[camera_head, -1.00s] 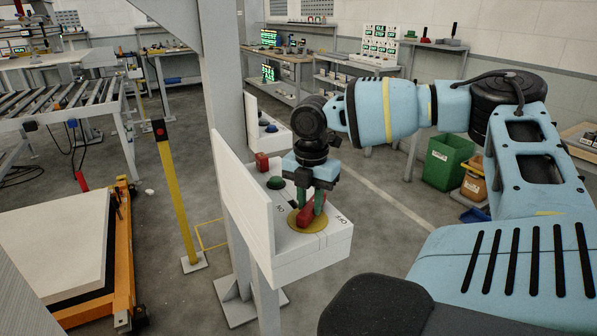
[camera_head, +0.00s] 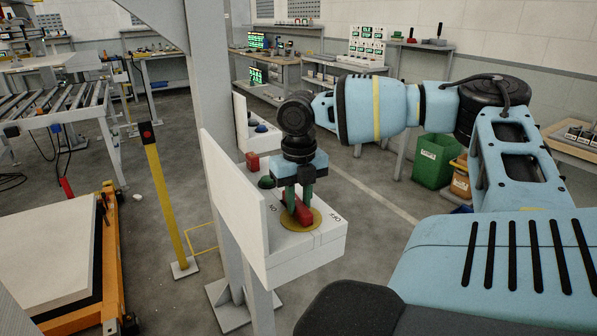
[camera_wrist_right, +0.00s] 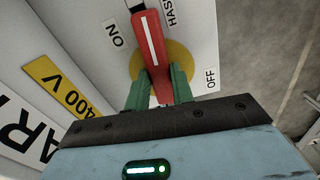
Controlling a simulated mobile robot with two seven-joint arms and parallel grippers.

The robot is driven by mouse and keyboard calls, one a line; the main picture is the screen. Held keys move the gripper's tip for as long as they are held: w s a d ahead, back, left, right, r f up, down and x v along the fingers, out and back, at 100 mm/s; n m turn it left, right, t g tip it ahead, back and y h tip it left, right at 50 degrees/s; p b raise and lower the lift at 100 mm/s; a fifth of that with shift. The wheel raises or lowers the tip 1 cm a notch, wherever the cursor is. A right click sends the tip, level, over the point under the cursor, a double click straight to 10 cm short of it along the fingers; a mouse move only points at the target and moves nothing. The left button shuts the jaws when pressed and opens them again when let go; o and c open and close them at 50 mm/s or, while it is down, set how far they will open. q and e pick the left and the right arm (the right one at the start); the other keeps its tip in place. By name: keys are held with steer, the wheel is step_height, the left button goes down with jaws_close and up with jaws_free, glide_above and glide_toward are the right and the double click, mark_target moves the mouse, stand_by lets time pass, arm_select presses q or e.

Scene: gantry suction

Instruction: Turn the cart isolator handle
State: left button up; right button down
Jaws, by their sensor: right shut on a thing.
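The red isolator handle (camera_head: 303,213) sits on a round yellow plate (camera_head: 316,219) on top of a white box (camera_head: 322,244). OFF is printed to the right of it and ON to the left. My right gripper (camera_head: 298,208) points down, with its green fingers shut on the handle. In the right wrist view the handle (camera_wrist_right: 151,42) has a white stripe and lies between the two fingers (camera_wrist_right: 159,88), its long end away from the gripper. There the ON label is upper left and OFF lower right. My left gripper is not in view.
A white upright panel (camera_head: 233,200) stands along the box's left side, beside a grey post (camera_head: 213,130). A yellow post (camera_head: 165,205) and an orange cart (camera_head: 112,270) stand left.

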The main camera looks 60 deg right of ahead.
mark_target(298, 204)
steer(key=shift+n, duration=0.6)
steer(key=c, duration=1.2)
jaws_free()
step_height(298, 204, up, 7)
steer(key=shift+r, duration=0.45)
